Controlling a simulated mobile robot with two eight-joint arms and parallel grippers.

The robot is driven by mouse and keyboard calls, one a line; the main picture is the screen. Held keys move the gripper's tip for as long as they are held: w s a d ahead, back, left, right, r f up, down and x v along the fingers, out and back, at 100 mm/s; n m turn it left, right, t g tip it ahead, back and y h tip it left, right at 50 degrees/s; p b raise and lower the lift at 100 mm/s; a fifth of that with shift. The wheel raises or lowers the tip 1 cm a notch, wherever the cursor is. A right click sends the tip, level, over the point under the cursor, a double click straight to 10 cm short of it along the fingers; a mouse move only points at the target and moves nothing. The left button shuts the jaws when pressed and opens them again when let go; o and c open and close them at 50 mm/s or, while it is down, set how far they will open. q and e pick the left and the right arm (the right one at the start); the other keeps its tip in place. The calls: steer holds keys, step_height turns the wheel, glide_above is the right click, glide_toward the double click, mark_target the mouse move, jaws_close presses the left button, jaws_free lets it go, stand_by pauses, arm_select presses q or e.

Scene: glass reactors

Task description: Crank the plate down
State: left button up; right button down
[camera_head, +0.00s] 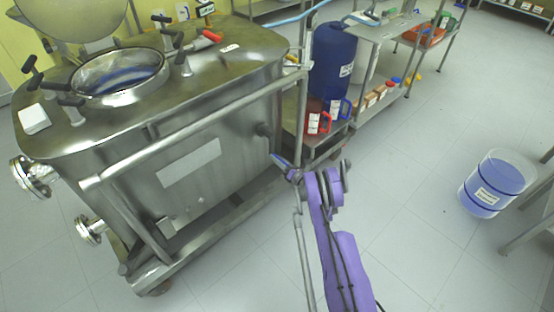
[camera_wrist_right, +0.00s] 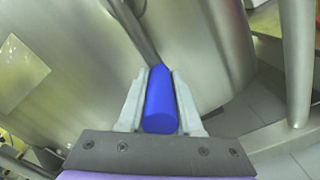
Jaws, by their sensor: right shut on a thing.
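A blue cylindrical crank handle (camera_wrist_right: 160,103) sits between the two pale fingers of my right gripper (camera_wrist_right: 159,100) in the right wrist view, and the gripper is shut on it. A grey crank arm (camera_wrist_right: 134,30) runs up and left from the handle, in front of the steel vessel wall. In the head view my right gripper (camera_head: 287,168), on a purple arm, is at the right side of the big steel vessel (camera_head: 240,85). A little of the blue handle (camera_head: 280,160) shows there. I cannot make out the plate that the crank moves. My left gripper is not in view.
A steel rail frame (camera_head: 200,120) surrounds the vessel. A shelf behind holds a blue drum (camera_head: 332,60) and red and blue jugs (camera_head: 317,117). A clear bin with blue contents (camera_head: 492,185) stands at right. The floor between is clear.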

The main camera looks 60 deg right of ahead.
steer(key=shift+d, duration=0.15)
steer(key=c, duration=0.6)
jaws_free()
steer(key=p+v, duration=0.2)
steer(key=v, duration=0.8)
steer(key=shift+s+a, duration=0.25)
steer(key=shift+s, duration=0.1)
